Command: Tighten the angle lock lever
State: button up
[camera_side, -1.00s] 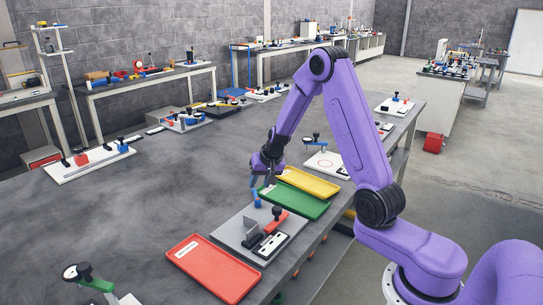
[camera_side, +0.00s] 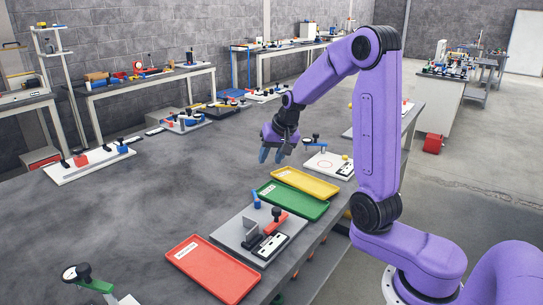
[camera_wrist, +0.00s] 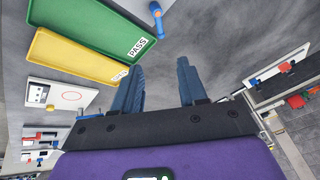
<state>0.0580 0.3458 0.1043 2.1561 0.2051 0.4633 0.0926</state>
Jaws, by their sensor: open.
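A grey fixture plate (camera_side: 232,233) lies on the bench between a red tray and a green tray. On it stand an upright blue handle (camera_side: 256,200), a metal angle bracket (camera_side: 251,229), a red lever (camera_side: 274,224) and a black knob (camera_side: 276,212). I cannot tell which part is the angle lock lever. The blue handle also shows at the top of the wrist view (camera_wrist: 156,18). My gripper (camera_side: 271,155) is open and empty, in the air above and behind the fixture, apart from it. Its two blue fingers are spread in the wrist view (camera_wrist: 160,66).
The green tray (camera_side: 292,203), marked PASS, and the yellow tray (camera_side: 306,182) lie behind the fixture; the red tray (camera_side: 212,270) lies in front. A white board (camera_side: 325,163) with a red circle sits farther back.

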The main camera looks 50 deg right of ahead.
dwell(0.3)
jog(key=r+g+y, duration=0.1)
jog(key=g+y, duration=0.2)
jog(key=g, duration=0.1)
send_over(255, 193)
jog(key=s+d, duration=0.2)
jog(key=d, duration=0.1)
jog(key=a+f, duration=0.1)
jog(key=f, duration=0.4)
jog(key=w+a+f, duration=0.1)
jog(key=f, duration=1)
jog(key=shift+w+a+f, duration=0.4)
grip_shut()
